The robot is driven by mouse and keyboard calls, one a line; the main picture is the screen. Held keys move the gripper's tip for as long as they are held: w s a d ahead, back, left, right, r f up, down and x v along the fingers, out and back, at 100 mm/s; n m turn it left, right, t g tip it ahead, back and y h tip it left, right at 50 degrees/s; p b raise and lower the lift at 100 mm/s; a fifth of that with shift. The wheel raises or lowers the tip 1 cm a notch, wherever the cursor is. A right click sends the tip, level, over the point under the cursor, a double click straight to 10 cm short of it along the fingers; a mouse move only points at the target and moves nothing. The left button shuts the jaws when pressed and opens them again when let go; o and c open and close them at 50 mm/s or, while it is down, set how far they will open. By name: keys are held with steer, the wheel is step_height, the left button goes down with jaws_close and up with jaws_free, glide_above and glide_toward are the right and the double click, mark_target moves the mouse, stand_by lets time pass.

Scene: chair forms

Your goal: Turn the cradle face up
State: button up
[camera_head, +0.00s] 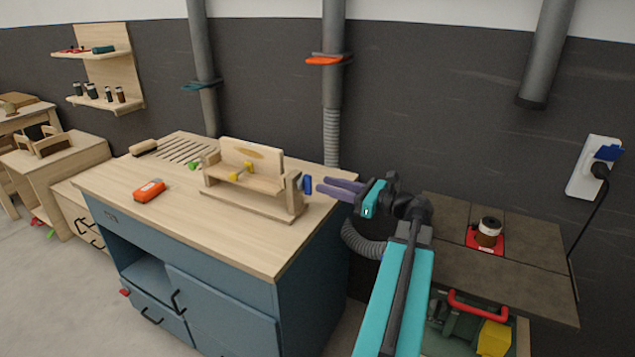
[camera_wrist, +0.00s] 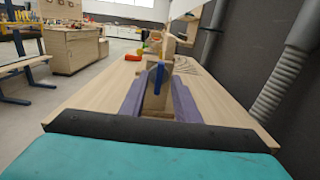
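The wooden cradle (camera_head: 243,178) stands on a base board on the workbench, between end posts. A pale back panel with a brown oval mark rises upright behind a lower ledge, and small yellow clamps sit on it. A blue knob (camera_head: 307,184) sticks out at its right end; in the wrist view the blue knob (camera_wrist: 159,74) shows between my fingers, in front of a wooden post. My gripper (camera_head: 320,187) has purple fingers spread apart, pointing left at the knob. In the head view a small gap separates the fingertips from the knob.
The workbench top (camera_head: 225,240) is clear in front. An orange tool (camera_head: 149,190) lies to the left, and a slotted area (camera_head: 182,149) is behind. A grey duct (camera_head: 333,100) rises behind the bench. A dark side table (camera_head: 525,240) holding a jar stands right.

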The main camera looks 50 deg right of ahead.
mark_target(311, 181)
steer(key=shift+x, duration=2.15)
jaws_close()
